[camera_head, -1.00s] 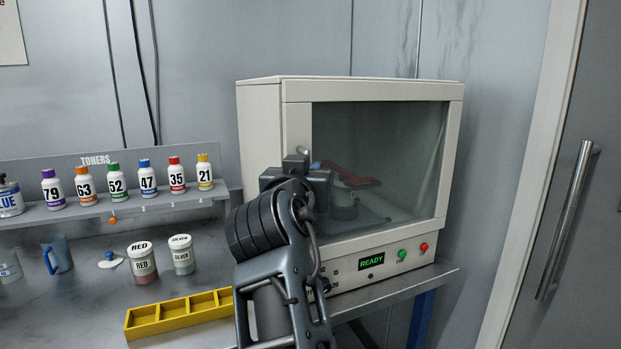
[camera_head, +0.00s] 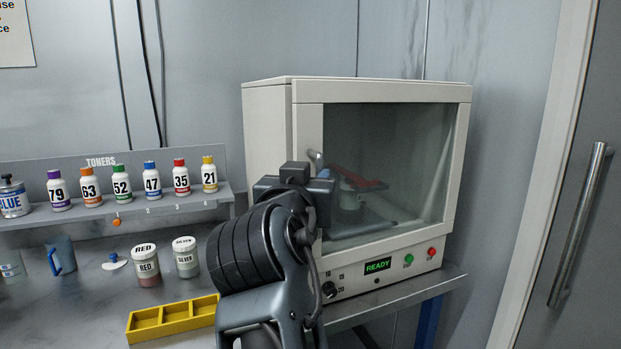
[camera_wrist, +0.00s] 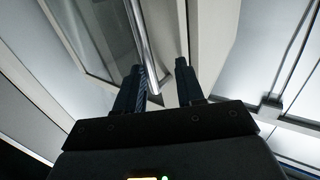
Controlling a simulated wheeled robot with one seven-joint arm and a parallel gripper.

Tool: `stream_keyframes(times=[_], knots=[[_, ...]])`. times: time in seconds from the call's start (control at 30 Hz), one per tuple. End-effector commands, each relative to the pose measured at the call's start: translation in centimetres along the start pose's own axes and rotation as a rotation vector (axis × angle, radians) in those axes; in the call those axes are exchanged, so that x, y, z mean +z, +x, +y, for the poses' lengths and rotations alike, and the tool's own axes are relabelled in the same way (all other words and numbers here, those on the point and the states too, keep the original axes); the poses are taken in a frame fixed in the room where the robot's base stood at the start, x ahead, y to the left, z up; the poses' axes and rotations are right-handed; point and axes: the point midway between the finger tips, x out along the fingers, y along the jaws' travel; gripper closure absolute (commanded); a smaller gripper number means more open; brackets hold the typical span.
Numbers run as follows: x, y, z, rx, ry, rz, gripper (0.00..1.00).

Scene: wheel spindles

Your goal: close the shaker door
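The shaker (camera_head: 268,140) is a large cream cabinet on the bench. Its door (camera_head: 308,130) is a cream frame around a dark glass pane (camera_head: 400,150). From the front the door looks roughly flush with the cabinet; a small gap cannot be told. The metal door handle (camera_head: 316,157) is at the door's left side, mostly hidden by my gripper (camera_head: 304,178). In the wrist view the handle bar (camera_wrist: 142,40) runs down between the two fingers of my gripper (camera_wrist: 158,66), closer to the left finger. The fingers are apart, with a gap right of the bar.
The READY display (camera_head: 378,265) is lit below the door. Toner bottles stand on a shelf (camera_head: 130,216) at left. RED (camera_head: 146,265) and SILVER (camera_head: 187,262) jars and a yellow tray (camera_head: 173,318) sit on the bench. A grey door (camera_head: 590,230) is at right.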

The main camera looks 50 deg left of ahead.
Motion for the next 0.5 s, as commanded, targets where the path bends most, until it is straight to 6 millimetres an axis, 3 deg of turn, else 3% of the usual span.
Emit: stream_keyframes(times=[0.2,0.5], knots=[[0.2,-2.8,-0.4,-0.008,0.0,-0.001,0.7],[0.2,-3.3,-0.2,-0.004,-0.001,-0.004,0.7]])
